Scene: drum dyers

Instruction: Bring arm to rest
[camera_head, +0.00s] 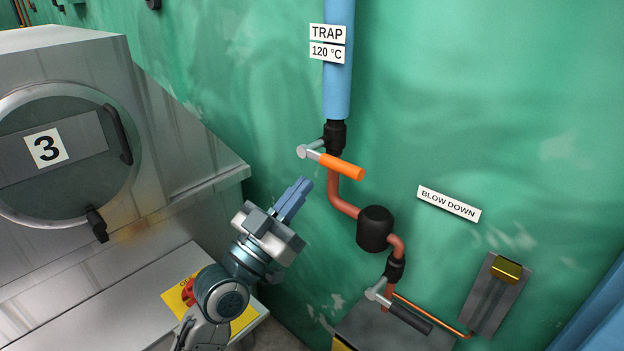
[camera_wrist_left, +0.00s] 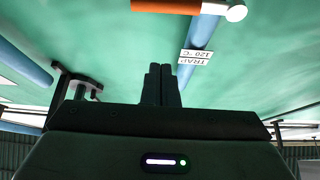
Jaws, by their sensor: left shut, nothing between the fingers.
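My left gripper (camera_head: 294,198) is shut and empty, raised in front of the green wall, just below and left of the orange-handled valve lever (camera_head: 342,166) on the trap pipe. A gap shows between the fingertips and the lever. In the left wrist view my left gripper's fingers (camera_wrist_left: 161,84) lie side by side with nothing between them. The orange lever (camera_wrist_left: 165,6) shows at the top edge of that view. My right gripper is in neither view.
A grey steel drum machine (camera_head: 190,120) marked 3 stands at the left. A black trap body (camera_head: 375,229) and a lower black-handled lever (camera_head: 410,319) are right of my gripper. Open air lies before the wall.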

